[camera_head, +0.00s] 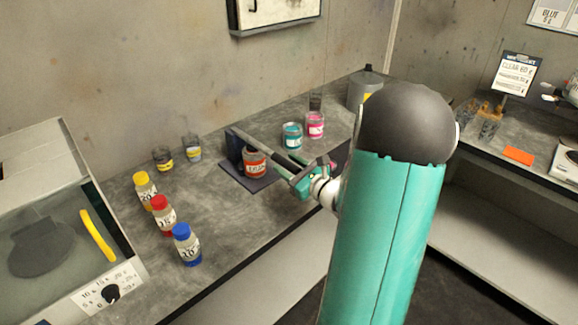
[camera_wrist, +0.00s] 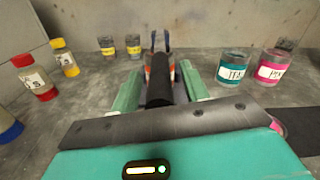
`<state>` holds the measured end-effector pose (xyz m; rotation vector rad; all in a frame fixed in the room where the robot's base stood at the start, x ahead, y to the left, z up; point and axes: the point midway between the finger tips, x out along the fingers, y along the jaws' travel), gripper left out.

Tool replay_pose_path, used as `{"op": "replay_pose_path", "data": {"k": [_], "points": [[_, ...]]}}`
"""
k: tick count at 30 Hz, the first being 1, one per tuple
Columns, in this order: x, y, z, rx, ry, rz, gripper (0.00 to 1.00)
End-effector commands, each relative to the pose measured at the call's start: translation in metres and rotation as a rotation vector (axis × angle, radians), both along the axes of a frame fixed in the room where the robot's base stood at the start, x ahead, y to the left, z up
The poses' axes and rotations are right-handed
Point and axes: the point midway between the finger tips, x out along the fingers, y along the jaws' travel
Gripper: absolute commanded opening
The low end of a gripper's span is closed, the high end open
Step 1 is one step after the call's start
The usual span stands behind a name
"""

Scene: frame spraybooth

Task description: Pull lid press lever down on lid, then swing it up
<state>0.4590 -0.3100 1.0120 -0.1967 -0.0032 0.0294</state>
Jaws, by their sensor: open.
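The lid press stands on the bench with a dark flat base (camera_head: 236,178) and a dark upright at its back. A jar with a red-orange label (camera_head: 254,163) stands on this base. The dark lever (camera_head: 262,149) runs from the upright over the jar toward my gripper (camera_head: 297,172). In the wrist view the lever (camera_wrist: 160,88) points at the camera and lies between the two green fingers of my gripper (camera_wrist: 158,74). The fingers are open, with gaps seen beside the lever. The lever hides most of the jar and its lid; contact between lever and lid cannot be told.
A teal jar (camera_head: 292,136) and a pink jar (camera_head: 315,125) stand right of the press. Bottles with yellow (camera_head: 145,188), red (camera_head: 162,214) and blue (camera_head: 187,244) caps stand to the left, with two small jars behind.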

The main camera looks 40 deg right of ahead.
Motion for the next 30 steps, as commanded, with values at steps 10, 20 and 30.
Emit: {"op": "replay_pose_path", "data": {"k": [10,20,30], "points": [[0.0009,0.0000,-0.0002,0.000,0.001,0.000,0.27],[0.0009,-0.0001,0.0000,0.000,0.001,0.000,0.00],[0.0083,0.0002,0.0095,-0.003,0.035,0.000,0.00]]}}
